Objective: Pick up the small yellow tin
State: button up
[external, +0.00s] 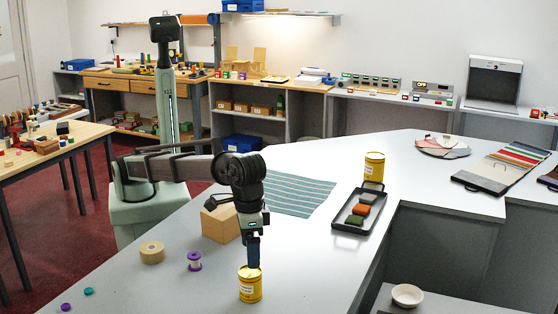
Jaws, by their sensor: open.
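The small yellow tin (250,287) stands upright on the grey counter (330,262), near the front, with a pale label on its side. My gripper (253,262) points straight down at it, with its fingertips at the height of the tin's top. The gripper is open. The fingers overlap the tin's rim in this view, so I cannot tell whether they are around it or just above or behind it. A second, larger-looking yellow tin (374,167) stands farther back on the counter.
A purple spool (194,261), a tan tape roll (152,252) and a wooden block (220,224) are left of my gripper. The counter between tray and small tin is clear.

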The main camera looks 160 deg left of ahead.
aim_at(250, 271)
notch_tip(250, 271, down, 5)
jog(key=shift+f, duration=0.2)
jog(key=shift+s+d+f, duration=0.1)
jog(key=shift+s+f, duration=0.05)
jog(key=shift+f, duration=1.15)
jog(key=shift+s+d+f, duration=0.1)
jog(key=shift+f, duration=1.15)
jog(key=c, duration=1.2)
jog(key=shift+a, duration=0.1)
jog(key=shift+c, duration=0.7)
jog(key=shift+r, duration=0.1)
